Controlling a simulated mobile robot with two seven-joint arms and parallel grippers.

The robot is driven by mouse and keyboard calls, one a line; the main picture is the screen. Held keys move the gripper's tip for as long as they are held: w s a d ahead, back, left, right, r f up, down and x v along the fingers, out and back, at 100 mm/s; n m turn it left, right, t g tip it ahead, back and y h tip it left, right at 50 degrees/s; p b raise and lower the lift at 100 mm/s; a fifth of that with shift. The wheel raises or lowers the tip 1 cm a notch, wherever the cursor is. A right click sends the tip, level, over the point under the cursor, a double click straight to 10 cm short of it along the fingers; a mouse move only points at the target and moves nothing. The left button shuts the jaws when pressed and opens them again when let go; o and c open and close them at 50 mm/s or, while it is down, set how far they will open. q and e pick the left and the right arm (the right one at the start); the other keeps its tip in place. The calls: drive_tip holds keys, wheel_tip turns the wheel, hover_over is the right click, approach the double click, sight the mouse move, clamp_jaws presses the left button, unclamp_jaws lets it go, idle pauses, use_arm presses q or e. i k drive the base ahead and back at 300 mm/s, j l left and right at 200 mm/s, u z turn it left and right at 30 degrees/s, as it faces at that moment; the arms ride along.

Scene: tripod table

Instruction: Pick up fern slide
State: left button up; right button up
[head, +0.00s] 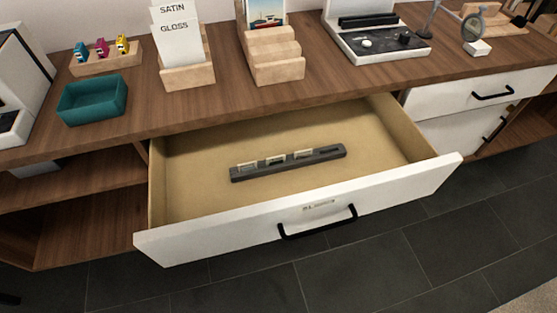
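Three small light-framed slides stand upright in a dark slotted rack (262,174) inside an open drawer (200,205). They are the left slide (247,166), the middle slide (275,160) and the right slide (303,154). The right end of the rack shows no slide. The slides are too small to tell which one is the fern slide. Neither of my grippers is in view.
The white drawer front has a black handle (318,225). Above, the wooden counter (220,108) bears a teal tray (92,100), a card holder (187,77), a wooden print stand (275,70) and a white device (375,45). The drawer floor around the rack is bare.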

sight(278, 159)
drive_tip(key=l+u, duration=0.1)
drive_tip(key=u, duration=0.2)
drive_tip(key=l+u, duration=0.1)
drive_tip(key=u, duration=0.2)
drive_tip(key=l+u, duration=0.2)
drive_tip(key=l, duration=0.25)
drive_tip(key=k+l+u, duration=0.1)
drive_tip(key=l+u, duration=0.15)
drive_tip(key=l, duration=0.2)
drive_tip(key=k+l, duration=0.1)
drive_tip(key=l, duration=0.7)
drive_tip(key=k+l+u, duration=0.1)
drive_tip(key=l, duration=0.25)
drive_tip(key=k+l, duration=0.15)
drive_tip(key=l, duration=0.25)
